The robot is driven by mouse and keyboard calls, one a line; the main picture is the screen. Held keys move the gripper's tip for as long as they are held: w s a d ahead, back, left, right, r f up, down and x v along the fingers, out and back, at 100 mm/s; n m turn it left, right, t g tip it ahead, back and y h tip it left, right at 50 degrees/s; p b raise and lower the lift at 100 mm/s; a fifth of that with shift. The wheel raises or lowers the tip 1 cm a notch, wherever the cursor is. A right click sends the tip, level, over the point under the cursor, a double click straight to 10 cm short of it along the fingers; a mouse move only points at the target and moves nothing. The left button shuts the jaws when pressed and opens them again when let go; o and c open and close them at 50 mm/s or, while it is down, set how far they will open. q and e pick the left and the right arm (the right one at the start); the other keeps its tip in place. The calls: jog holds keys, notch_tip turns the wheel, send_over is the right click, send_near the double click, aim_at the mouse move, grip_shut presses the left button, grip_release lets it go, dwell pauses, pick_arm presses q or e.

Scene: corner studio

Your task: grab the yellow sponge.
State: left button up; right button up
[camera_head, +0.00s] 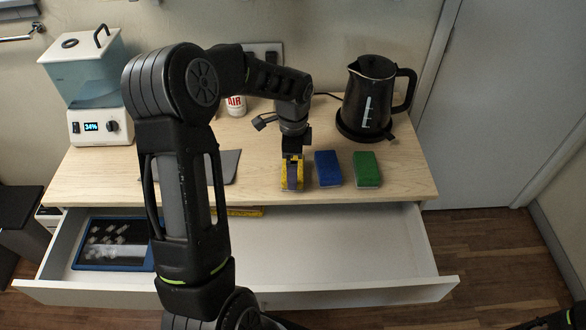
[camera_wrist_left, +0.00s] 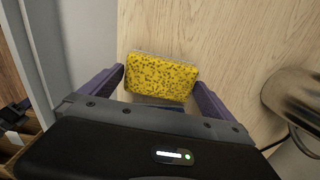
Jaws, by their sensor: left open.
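The yellow sponge (camera_head: 299,183) lies on the wooden desk, left of the blue sponge (camera_head: 328,168), partly hidden by my left gripper (camera_head: 292,172). In the left wrist view the yellow sponge (camera_wrist_left: 160,75) has dark speckles and lies flat on the wood. My left gripper (camera_wrist_left: 160,80) is open, with its purple fingers on either side of the sponge. I cannot tell whether either finger touches it.
A green sponge (camera_head: 367,168) lies right of the blue one. A black kettle (camera_head: 371,95) stands behind them. An AIR can (camera_head: 235,104) and a blender-like appliance (camera_head: 88,85) stand at the back and left. Below, an open white drawer (camera_head: 340,250) holds a blue-framed tray (camera_head: 78,266).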

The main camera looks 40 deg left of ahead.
pick_arm(q)
notch_tip(320, 180, down, 2)
jog(key=shift+c, duration=0.6)
jog(key=c, duration=0.8)
jog(key=shift+r, duration=0.15)
jog(key=shift+c, duration=0.2)
notch_tip(320, 180, up, 10)
jog(key=shift+f+b, duration=0.1)
jog(key=shift+b, duration=0.75)
